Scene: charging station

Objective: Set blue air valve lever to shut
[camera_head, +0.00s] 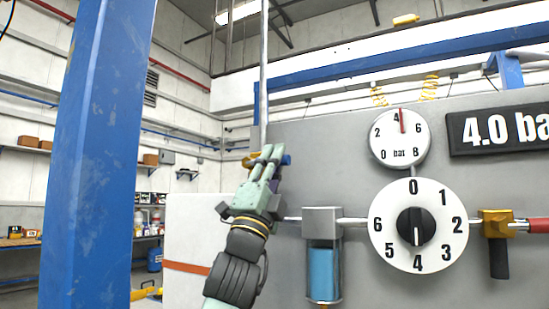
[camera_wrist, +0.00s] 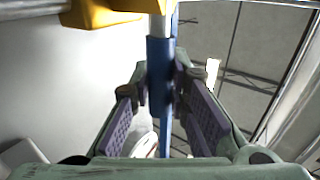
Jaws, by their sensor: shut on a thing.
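The blue air valve lever (camera_wrist: 160,75) runs down the middle of the wrist view, between the two purple-padded fingers of my gripper (camera_wrist: 161,92). The fingers are closed around it near their tips. The brass valve body (camera_wrist: 100,14) is at the top of that view, beside a thin metal pipe end. In the head view, my gripper (camera_head: 269,163) reaches up to the valve at the foot of a vertical pipe (camera_head: 264,90). Most of the valve and lever is hidden there, so the lever's exact angle is unclear.
A grey panel right of my arm carries a pressure gauge (camera_head: 400,139) reading about 4 bar, a white numbered dial (camera_head: 447,225), a blue filter bowl (camera_head: 322,270) and a "4.0 bar" display (camera_head: 500,130). A blue column (camera_head: 97,150) stands at left.

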